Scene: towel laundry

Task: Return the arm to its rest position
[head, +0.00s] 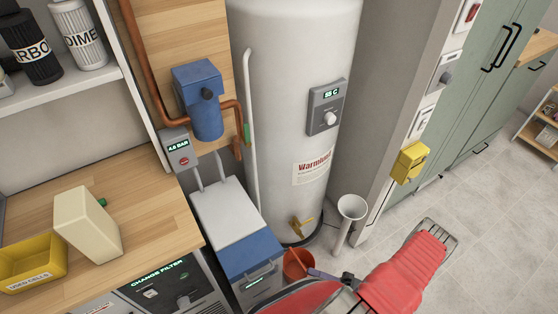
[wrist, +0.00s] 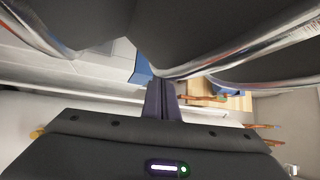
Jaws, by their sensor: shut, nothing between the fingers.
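My gripper (wrist: 161,97) shows in the wrist view as two dark fingers pressed together, with nothing between them. In the head view my red arm (head: 405,275) is folded across the bottom right, close to my body. A slim grey-violet part that looks like my gripper's fingers (head: 322,275) shows beside a red bucket (head: 297,264); whether they touch cannot be told. Large dark shapes fill the top of the wrist view and hide much of the room.
A white water tank (head: 290,110) stands ahead, with a white funnel pipe (head: 351,208) at its right. A blue-and-white box (head: 236,230) and a wooden counter (head: 150,200) with a yellow tray (head: 32,262) lie left. Tiled floor (head: 490,220) at right is clear.

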